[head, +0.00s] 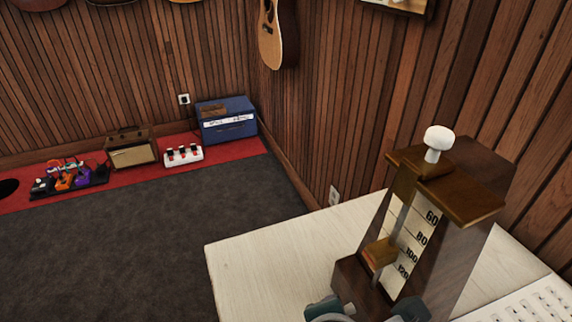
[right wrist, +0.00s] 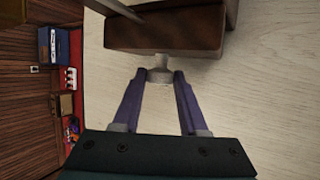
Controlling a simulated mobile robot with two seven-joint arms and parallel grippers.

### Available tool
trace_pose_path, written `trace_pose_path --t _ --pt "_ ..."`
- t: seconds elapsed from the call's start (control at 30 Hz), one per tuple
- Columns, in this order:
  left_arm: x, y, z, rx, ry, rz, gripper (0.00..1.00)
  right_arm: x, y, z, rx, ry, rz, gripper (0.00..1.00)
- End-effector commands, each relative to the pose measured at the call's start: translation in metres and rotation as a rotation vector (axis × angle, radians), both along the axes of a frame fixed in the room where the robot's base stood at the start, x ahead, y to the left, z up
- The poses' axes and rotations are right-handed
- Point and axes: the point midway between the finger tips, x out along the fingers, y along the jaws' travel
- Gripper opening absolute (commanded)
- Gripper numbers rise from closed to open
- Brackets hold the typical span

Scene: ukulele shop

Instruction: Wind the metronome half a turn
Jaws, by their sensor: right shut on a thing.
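The metronome (head: 464,235) is a dark brown wooden tapered box standing upright on the pale table. Its front shows a white scale with numbers, a pendulum rod with a brown weight (head: 380,252), and a white knob (head: 439,141) on top. In the right wrist view its dark base (right wrist: 180,32) is at the top. A pale grey winding key (right wrist: 160,60) sticks out from that base. My right gripper (right wrist: 160,77) has its two purple fingers closed on the key, one on each side. In the head view only the gripper's tips show at the bottom edge. My left gripper is not in view.
The pale table (head: 265,262) is bare to the left of the metronome. A white panel with rows of small metal parts (head: 540,305) lies at the right. A wood-panelled wall stands behind. Amplifiers (head: 228,128) and pedals (head: 70,178) sit on the far floor.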

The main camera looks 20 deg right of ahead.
Motion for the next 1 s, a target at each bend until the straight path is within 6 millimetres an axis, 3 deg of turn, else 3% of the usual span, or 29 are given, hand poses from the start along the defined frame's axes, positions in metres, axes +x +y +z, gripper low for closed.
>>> trace_pose_path --t 0.3,0.77,0.8,1.0 --pt "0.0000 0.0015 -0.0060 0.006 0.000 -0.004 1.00 -0.0022 -0.0009 -0.0024 0.002 -0.104 -0.001 0.00" --pt "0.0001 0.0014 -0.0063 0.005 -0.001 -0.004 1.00 -0.0021 -0.0015 -0.0020 0.001 -0.118 -0.003 0.00" --pt "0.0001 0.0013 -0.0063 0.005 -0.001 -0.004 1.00 -0.0021 -0.0015 -0.0020 0.001 -0.118 -0.003 0.45" --pt "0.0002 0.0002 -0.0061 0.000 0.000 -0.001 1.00 -0.0019 -0.0011 -0.0017 0.002 -0.118 -0.002 0.68"
